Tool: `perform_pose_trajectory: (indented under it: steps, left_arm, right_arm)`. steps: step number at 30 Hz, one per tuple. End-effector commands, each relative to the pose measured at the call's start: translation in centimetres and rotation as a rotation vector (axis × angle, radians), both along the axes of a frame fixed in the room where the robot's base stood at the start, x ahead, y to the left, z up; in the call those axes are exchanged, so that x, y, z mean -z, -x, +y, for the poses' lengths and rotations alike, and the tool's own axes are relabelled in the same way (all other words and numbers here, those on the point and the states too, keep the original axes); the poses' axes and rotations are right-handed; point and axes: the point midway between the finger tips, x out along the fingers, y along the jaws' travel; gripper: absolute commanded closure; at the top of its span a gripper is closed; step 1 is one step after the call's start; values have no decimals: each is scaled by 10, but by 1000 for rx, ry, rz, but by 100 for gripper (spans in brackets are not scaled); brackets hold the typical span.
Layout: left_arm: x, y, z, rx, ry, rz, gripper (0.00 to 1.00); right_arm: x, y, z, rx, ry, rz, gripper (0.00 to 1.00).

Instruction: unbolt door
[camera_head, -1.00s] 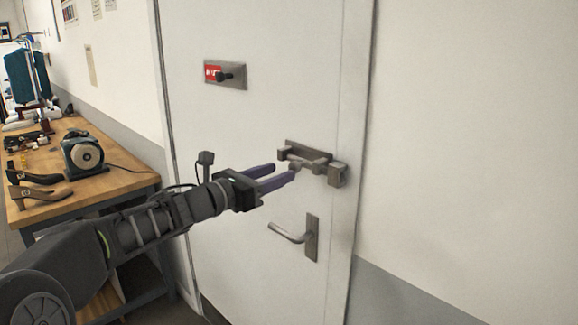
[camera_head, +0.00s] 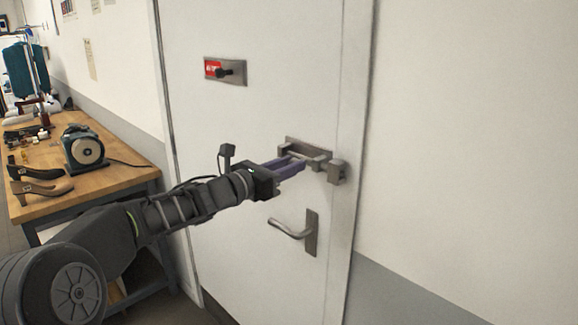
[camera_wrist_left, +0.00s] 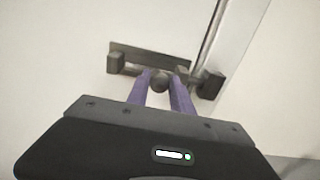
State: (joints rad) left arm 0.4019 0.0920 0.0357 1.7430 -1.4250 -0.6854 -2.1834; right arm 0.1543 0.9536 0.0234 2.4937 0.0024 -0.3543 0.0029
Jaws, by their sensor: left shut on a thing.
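The white door (camera_head: 265,120) stands shut in its frame. A metal slide bolt (camera_head: 310,146) is mounted near its right edge, with a block-shaped keeper (camera_head: 338,172) on the frame beside it. My left gripper (camera_head: 299,162) reaches in from the left, its purple fingers shut on the bolt's knob. The left wrist view shows the round dark knob (camera_wrist_left: 159,82) between the fingertips, in front of the bolt's backplate (camera_wrist_left: 150,55), with the keeper (camera_wrist_left: 211,85) to the right. The fingers partly hide the bar; I cannot tell whether its end sits in the keeper. My right gripper is not in view.
A lever handle (camera_head: 290,230) sits below the bolt, under my left forearm's level. A wooden workbench (camera_head: 110,182) with shoes and a grinder stands at left. Bare wall lies right.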

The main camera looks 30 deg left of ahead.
Motion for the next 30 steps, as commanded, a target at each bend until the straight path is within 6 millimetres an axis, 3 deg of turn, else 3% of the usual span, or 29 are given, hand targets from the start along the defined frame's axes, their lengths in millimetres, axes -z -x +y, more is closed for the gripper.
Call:
perform_pose_trajectory:
  steps: [6,30]
  left_arm:
    - [0,0,0,0,0,0,100]
    - [0,0,0,1,0,0,100]
  right_arm:
    - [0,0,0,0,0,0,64]
    - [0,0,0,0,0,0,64]
